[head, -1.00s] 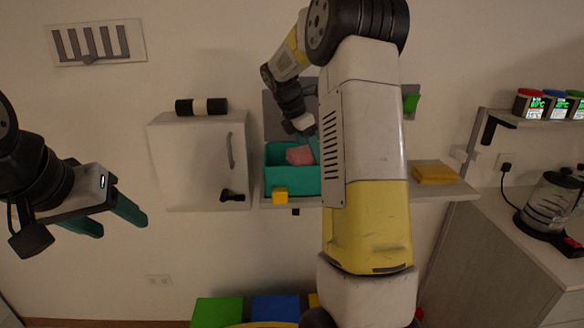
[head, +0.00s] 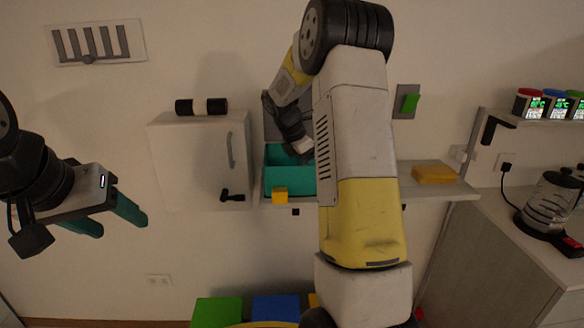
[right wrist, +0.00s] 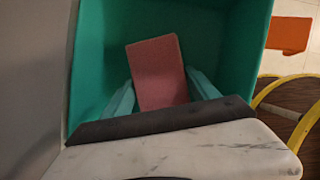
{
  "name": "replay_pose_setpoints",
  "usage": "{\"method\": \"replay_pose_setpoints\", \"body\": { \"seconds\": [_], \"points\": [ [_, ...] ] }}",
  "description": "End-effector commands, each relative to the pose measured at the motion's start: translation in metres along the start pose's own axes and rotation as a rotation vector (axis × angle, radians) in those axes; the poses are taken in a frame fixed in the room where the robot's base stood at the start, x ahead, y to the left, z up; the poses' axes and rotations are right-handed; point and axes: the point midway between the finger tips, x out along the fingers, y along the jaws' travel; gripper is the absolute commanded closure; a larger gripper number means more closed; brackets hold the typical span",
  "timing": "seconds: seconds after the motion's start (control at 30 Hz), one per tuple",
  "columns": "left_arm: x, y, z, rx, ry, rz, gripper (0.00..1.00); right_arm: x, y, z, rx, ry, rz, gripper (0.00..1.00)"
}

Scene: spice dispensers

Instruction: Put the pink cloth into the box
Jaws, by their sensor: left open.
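The pink cloth (right wrist: 157,66) shows in the right wrist view as a flat pink rectangle, slightly tilted, between the two teal fingers of my right gripper (right wrist: 160,76). The fingers meet its side edges. Cloth and fingers are inside the teal box (right wrist: 232,60), whose walls surround them. In the head view the box (head: 288,181) stands on the wall shelf; my right gripper's fingers and the cloth are hidden there by the box front and my arm. My left gripper (head: 122,222) is open and empty at the left, away from the box.
A small yellow cube (head: 280,195) is at the box's front. A white cabinet (head: 190,165) hangs left of it. A yellow-orange block (head: 435,174) lies on the shelf to the right. Green (head: 217,312) and blue (head: 276,308) bins stand below.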

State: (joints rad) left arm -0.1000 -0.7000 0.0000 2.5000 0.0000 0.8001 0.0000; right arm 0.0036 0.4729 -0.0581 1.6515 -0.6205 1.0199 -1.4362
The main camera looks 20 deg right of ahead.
Motion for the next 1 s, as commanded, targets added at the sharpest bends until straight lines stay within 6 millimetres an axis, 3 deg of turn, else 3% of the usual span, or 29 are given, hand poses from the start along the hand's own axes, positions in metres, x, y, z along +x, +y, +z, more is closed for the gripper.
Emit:
{"method": "replay_pose_setpoints", "body": {
  "seconds": [0.07, 0.47, 1.0],
  "points": [
    [0.0, 0.0, 0.0, 0.0, 0.0, 0.0, 0.42, 0.0, 0.0, 0.0, 0.0, 0.0, 0.0, 0.15],
    [0.0, 0.0, 0.0, 0.0, 0.0, 0.0, 0.42, -0.006, 0.001, 0.002, 0.001, 0.0, 0.003, 0.15],
    [0.0, 0.0, 0.0, 0.0, 0.0, 0.0, 0.42, -0.107, 0.001, 0.001, 0.001, 0.001, 0.003, 0.15]
  ]
}}
